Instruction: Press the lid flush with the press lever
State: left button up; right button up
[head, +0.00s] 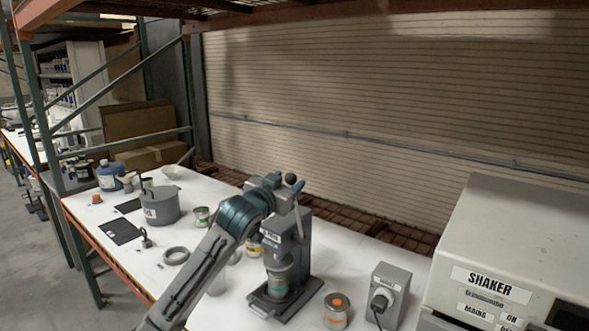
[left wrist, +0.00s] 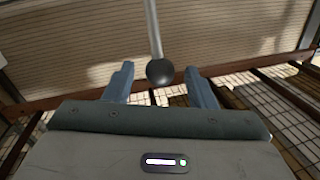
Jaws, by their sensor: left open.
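The grey press (head: 300,245) stands on the white bench at the middle front. The press lever shows in the left wrist view as a thin rod ending in a black ball knob (left wrist: 160,71); the knob also shows in the head view (head: 290,177). My left gripper (head: 289,184) is open at the top of the press. In the left wrist view its fingers (left wrist: 160,84) stand either side of the knob, with gaps visible. My right gripper is not in view.
A can with an orange spot (head: 337,311) and a grey switch box (head: 386,294) stand right of the press. The large shaker (head: 510,230) fills the right side.

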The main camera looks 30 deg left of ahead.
pick_arm(q)
jog(key=w, duration=0.2)
jog(key=w+p, duration=0.1)
jog(key=shift+w+a+r+p, duration=0.15)
jog(key=shift+w+a+p, duration=0.05)
jog(key=shift+w+p, duration=0.15)
jog(key=shift+w+a, duration=0.1)
jog(key=shift+w, duration=0.3)
grip_shut()
